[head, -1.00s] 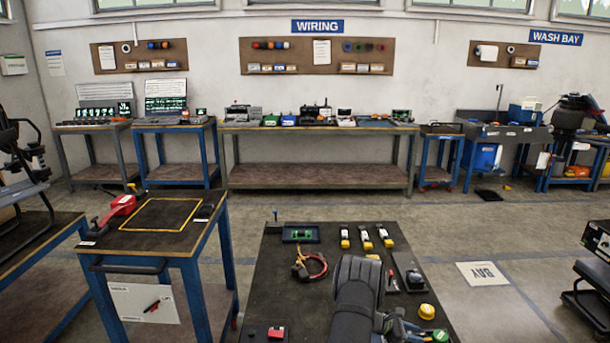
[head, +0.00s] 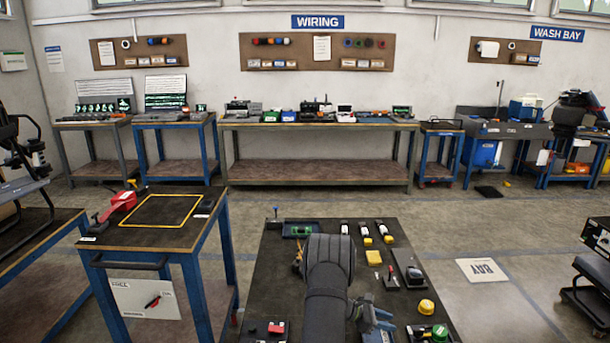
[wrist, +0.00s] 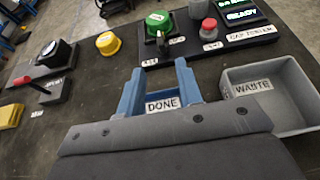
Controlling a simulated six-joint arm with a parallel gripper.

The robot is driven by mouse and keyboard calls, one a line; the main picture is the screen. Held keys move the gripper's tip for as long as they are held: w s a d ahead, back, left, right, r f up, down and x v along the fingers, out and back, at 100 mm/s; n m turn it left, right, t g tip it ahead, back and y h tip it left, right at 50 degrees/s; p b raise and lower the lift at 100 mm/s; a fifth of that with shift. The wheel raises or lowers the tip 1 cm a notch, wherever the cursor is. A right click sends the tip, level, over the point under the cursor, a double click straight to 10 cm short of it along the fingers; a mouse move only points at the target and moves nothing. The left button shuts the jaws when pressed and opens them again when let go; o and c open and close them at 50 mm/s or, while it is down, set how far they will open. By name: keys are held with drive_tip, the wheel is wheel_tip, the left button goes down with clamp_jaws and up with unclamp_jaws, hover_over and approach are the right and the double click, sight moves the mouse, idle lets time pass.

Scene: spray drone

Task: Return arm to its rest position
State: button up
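My gripper (head: 372,322) is low at the front of the dark workbench (head: 270,275), beyond my dark grey arm. In the wrist view its two blue fingers (wrist: 160,72) stand apart, with nothing seen between their tips. A "DONE" label (wrist: 163,105) shows between the fingers, lower down; the tray it belongs to is mostly hidden by my gripper. My arm covers the middle of the bench and most of the red cable (head: 297,260).
A grey WASTE bin (wrist: 292,105) is right of my gripper. A panel with a green knob (wrist: 158,22) and red button (wrist: 209,26) lies beyond it. A side table (head: 110,238) stands left.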

sight(418, 330)
drive_tip(key=x, duration=1.2)
drive_tip(key=shift+d+f, duration=0.25)
drive_tip(key=shift+d, duration=0.2)
drive_tip(key=shift+n+t, duration=1)
drive_tip(key=shift+t, duration=0.1)
drive_tip(key=shift+m, duration=0.3)
drive_tip(key=v, duration=1.7)
drive_tip(key=shift+s, duration=0.35)
drive_tip(key=shift+s+d+f+m+g+y, duration=0.35)
drive_tip(key=shift+d+m+g+y, duration=0.1)
drive_tip(key=shift+m+g+y, duration=0.1)
drive_tip(key=shift+s+d+f+m+g+y, duration=0.25)
drive_tip(key=shift+d+f+m+g+y, duration=0.1)
drive_tip(key=shift+d+m+g+y, duration=0.15)
drive_tip(key=shift+s+d+f+m+g+y, duration=0.4)
drive_tip(key=shift+m+y, duration=0.25)
drive_tip(key=shift+m, duration=0.2)
drive_tip(key=shift+d+f+m+y, duration=0.4)
drive_tip(key=shift+f+m+y, duration=0.2)
drive_tip(key=shift+m+y, duration=0.4)
drive_tip(key=shift+w+d+f+m+y, duration=0.1)
drive_tip(key=shift+d+f+m+y, duration=0.1)
drive_tip(key=shift+m+y, duration=0.25)
drive_tip(key=shift+w+d+f+m+y, duration=0.15)
drive_tip(key=shift+m+y, duration=0.1)
drive_tip(key=shift+m, duration=0.4)
